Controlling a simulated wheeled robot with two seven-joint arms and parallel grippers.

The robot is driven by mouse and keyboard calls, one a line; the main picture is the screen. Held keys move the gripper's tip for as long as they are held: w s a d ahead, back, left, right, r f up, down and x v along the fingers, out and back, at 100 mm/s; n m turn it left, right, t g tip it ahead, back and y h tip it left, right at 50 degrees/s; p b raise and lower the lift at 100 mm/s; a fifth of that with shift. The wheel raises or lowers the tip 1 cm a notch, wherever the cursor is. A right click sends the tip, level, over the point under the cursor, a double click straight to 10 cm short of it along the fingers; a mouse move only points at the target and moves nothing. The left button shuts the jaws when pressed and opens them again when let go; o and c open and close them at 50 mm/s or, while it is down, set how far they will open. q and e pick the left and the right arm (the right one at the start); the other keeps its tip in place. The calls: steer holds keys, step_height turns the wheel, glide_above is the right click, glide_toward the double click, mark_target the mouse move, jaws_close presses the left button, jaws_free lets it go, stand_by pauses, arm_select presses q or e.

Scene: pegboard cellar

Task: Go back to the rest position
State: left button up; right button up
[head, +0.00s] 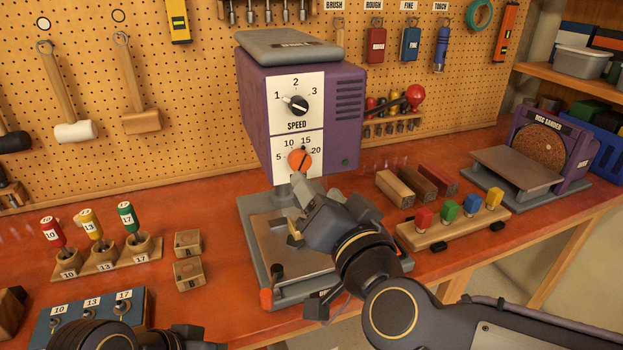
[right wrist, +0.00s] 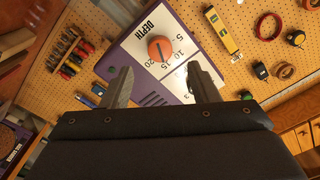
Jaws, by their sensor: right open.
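My right gripper (head: 298,212) is in front of the purple drill press (head: 344,115), below its control panel and over its grey base. In the right wrist view its two fingers (right wrist: 162,85) are apart with nothing between them. The orange depth knob (head: 300,160) is just beyond the fingertips and apart from them; it also shows in the right wrist view (right wrist: 160,49). Its pointer appears to be near 15. The black speed knob (head: 297,104) is above it. Part of my left arm and what seems to be its gripper (head: 196,338) show at the bottom left edge, mostly cut off.
A rack of coloured bits (head: 108,262) and two wooden blocks (head: 188,258) stand on the left of the red bench. Wooden bars (head: 395,189), a rack of coloured pegs (head: 455,230) and a disc sander (head: 520,170) stand right. The pegboard (head: 200,90) closes off the back.

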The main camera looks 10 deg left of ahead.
steer(key=shift+s+d, duration=0.35)
steer(key=shift+s, duration=0.2)
steer(key=s+d+f+n+g+h+p, duration=0.1)
steer(key=d+f+g, duration=0.15)
steer(key=d, duration=0.55)
steer(key=d+f+g+h, duration=0.1)
steer(key=d+f, duration=0.3)
steer(key=d, duration=0.3)
steer(key=s+d+f+m+g+h, duration=0.2)
steer(key=s+d+f+g+h, duration=0.2)
steer(key=s+d+f, duration=0.9)
steer(key=shift+s+d+f+g+h+p, duration=0.3)
steer(key=shift+s+d+f+g, duration=0.2)
steer(key=shift+g, duration=0.45)
